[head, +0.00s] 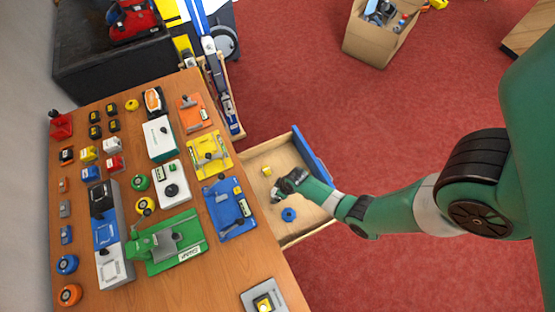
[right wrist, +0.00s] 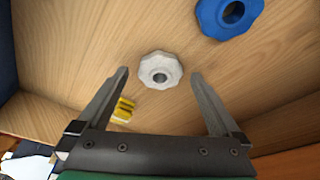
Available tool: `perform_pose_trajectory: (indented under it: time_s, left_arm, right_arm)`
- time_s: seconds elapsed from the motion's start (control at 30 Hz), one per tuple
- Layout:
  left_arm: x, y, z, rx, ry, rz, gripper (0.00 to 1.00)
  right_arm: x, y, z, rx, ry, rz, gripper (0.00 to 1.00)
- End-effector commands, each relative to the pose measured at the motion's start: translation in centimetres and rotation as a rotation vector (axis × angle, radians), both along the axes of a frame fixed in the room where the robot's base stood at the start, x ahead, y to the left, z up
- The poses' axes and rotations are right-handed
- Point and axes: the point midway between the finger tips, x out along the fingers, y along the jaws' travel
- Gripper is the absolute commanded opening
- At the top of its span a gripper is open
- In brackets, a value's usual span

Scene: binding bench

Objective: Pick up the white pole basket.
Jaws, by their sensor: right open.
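The white pole basket (right wrist: 160,70) is a scalloped white disc with a hole in its middle. In the right wrist view it lies on the wooden floor of an open drawer (head: 262,160), just beyond my right gripper (right wrist: 155,75) and roughly centred between the fingertips. The fingers are apart and nothing is held. In the head view my right gripper (head: 279,190) reaches down into the drawer and largely hides the white basket. My left gripper is in neither view.
A blue pole basket (right wrist: 230,14) lies close by in the drawer, also seen in the head view (head: 289,214). A small yellow block (right wrist: 123,110) is near the left finger. The drawer's blue front (head: 312,155) and the bench (head: 245,250) flank the arm.

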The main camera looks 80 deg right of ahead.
Motion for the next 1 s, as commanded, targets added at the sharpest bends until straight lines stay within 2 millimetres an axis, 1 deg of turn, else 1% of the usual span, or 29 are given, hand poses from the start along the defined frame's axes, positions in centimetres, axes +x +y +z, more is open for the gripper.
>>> perform_pose_trajectory:
  time_s: [0.03, 0.23, 0.27, 0.3, 0.37, 0.4, 0.47, 0.5, 0.57, 0.6, 0.7, 1.0]
  left_arm:
    - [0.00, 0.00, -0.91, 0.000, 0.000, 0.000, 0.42]
    - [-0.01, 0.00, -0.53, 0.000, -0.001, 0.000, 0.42]
    - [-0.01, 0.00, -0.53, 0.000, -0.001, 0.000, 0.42]
    - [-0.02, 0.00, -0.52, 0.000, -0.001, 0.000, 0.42]
    - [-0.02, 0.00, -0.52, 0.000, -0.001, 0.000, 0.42]
    - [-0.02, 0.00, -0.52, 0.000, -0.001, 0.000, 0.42]
    - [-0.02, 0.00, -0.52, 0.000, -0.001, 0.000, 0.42]
    - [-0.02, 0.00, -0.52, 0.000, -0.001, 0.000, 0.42]
    - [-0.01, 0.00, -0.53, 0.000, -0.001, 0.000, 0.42]
    - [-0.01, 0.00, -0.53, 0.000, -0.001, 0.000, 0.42]
    - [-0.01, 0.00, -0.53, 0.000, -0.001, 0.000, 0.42]
    - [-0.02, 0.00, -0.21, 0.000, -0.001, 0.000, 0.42]
  right_arm:
    - [0.19, -0.05, -0.89, -0.001, -0.001, 0.001, 1.00]
    - [0.24, -0.06, -0.54, 0.000, -0.001, 0.000, 1.00]
    - [0.23, -0.06, -0.54, 0.000, -0.001, 0.000, 0.98]
    - [0.23, -0.06, -0.54, 0.000, -0.001, 0.000, 0.91]
    - [0.22, -0.06, -0.54, 0.000, -0.001, 0.000, 0.80]
    - [0.22, -0.06, -0.54, 0.000, -0.001, 0.000, 0.73]
    - [0.21, -0.06, -0.54, 0.000, -0.001, 0.000, 0.62]
    - [0.21, -0.06, -0.54, 0.000, -0.001, 0.000, 0.55]
    - [0.21, -0.06, -0.54, 0.000, -0.001, 0.000, 0.44]
    - [0.22, -0.06, -0.55, 0.000, -0.001, 0.000, 0.37]
    - [0.21, -0.05, -0.55, 0.000, -0.001, 0.000, 0.20]
    - [0.23, -0.05, -0.21, -0.001, -0.001, 0.001, 0.19]
